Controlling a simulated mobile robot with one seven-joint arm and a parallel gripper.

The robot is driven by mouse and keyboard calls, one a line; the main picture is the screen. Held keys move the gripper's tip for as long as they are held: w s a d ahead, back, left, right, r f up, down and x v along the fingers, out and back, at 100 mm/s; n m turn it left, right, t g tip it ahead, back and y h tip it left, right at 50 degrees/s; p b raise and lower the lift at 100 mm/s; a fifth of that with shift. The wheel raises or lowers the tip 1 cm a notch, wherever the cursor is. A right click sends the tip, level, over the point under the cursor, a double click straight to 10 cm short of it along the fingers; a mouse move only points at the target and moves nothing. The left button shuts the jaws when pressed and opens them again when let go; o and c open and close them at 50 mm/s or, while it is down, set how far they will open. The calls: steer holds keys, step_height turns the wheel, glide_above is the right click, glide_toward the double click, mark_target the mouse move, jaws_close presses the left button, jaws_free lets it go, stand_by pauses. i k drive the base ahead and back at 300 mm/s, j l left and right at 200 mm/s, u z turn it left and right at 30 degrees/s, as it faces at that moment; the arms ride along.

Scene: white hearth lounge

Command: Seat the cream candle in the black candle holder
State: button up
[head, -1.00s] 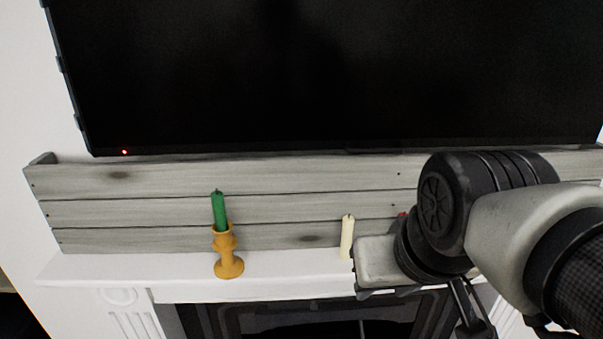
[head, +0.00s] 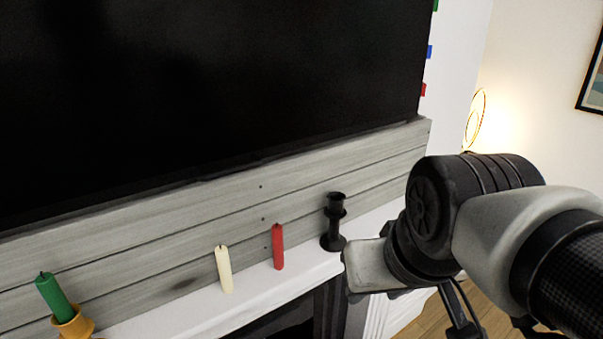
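The cream candle (head: 224,270) stands upright by itself on the white mantel, left of the middle of the head view. The black candle holder (head: 335,222) stands on the mantel further right, near its right end, and its top is empty. My gripper (head: 462,318) is partly in view below my wrist at the lower right, in front of and to the right of the holder. It is apart from both the candle and the holder. Its fingertips are not clearly shown, so I cannot tell its opening.
A red candle (head: 278,247) stands between the cream candle and the black holder. A green candle (head: 54,295) sits in an orange holder (head: 73,324) at the far left. Grey boards (head: 230,205) and a large dark screen (head: 220,80) rise behind the mantel (head: 190,312).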

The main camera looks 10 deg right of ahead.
mark_target(332, 242)
steer(key=u, duration=0.95)
steer(key=i+j+z, duration=0.1)
steer(key=j+z, duration=0.5)
steer(key=j, duration=0.15)
